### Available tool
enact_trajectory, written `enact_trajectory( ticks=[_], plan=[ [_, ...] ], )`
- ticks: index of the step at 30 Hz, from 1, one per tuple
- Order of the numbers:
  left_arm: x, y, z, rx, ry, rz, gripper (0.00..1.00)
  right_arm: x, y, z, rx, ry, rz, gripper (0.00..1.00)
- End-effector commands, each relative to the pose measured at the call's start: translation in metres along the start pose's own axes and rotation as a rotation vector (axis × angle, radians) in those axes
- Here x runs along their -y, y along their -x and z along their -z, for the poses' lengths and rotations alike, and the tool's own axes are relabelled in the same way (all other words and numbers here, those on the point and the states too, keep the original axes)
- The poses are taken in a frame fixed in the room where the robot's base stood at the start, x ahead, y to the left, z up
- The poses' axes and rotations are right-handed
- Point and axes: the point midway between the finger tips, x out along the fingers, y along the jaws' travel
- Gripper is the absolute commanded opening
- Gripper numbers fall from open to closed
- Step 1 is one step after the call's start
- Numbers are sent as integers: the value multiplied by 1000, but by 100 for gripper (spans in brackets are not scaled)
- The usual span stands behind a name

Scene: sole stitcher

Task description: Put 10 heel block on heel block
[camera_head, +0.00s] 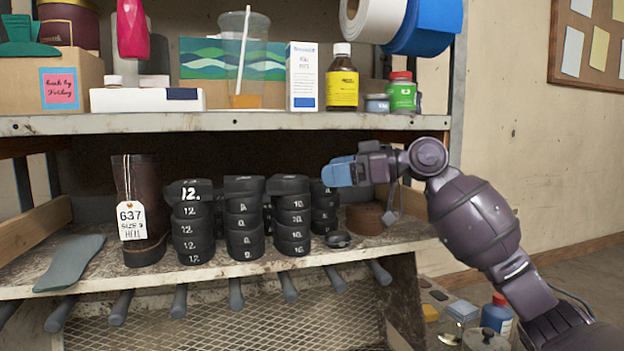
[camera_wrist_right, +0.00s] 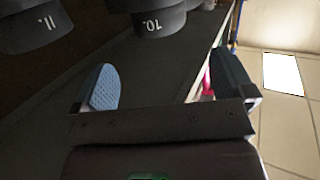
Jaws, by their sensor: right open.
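Several stacks of black heel blocks (camera_head: 243,222) stand on the lower shelf in the head view, their white numbers mostly too small to read surely. In the right wrist view a block marked 10 (camera_wrist_right: 160,24) shows at the top edge, with a block marked 11 (camera_wrist_right: 38,32) to its left; both are cut off by the frame. My right gripper (camera_head: 340,172) is in front of the right end of the stacks, partly covering what is behind. In its wrist view (camera_wrist_right: 168,82) the blue-padded fingers are apart with nothing between them. My left gripper is out of view.
A brown boot shaft (camera_head: 140,200) with a 637 tag stands left of the stacks. A small black piece (camera_head: 337,239) and a brown round block (camera_head: 365,219) lie at right. The upper shelf (camera_head: 240,122), carrying bottles and boxes, limits height. A grey sole (camera_head: 70,262) lies left.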

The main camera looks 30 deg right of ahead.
Motion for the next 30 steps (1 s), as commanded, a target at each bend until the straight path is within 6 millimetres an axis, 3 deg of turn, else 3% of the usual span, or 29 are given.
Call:
enact_trajectory(
  ticks=[3, 9, 30],
  plan=[
    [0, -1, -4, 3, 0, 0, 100, -1, 15, -1, 0, -1, -2, 100],
    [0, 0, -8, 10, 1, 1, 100, 0, 28, 0, 0, 0, -1, 100],
    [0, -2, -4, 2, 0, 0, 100, 0, 29, 0, -1, 0, 0, 100]
  ],
)
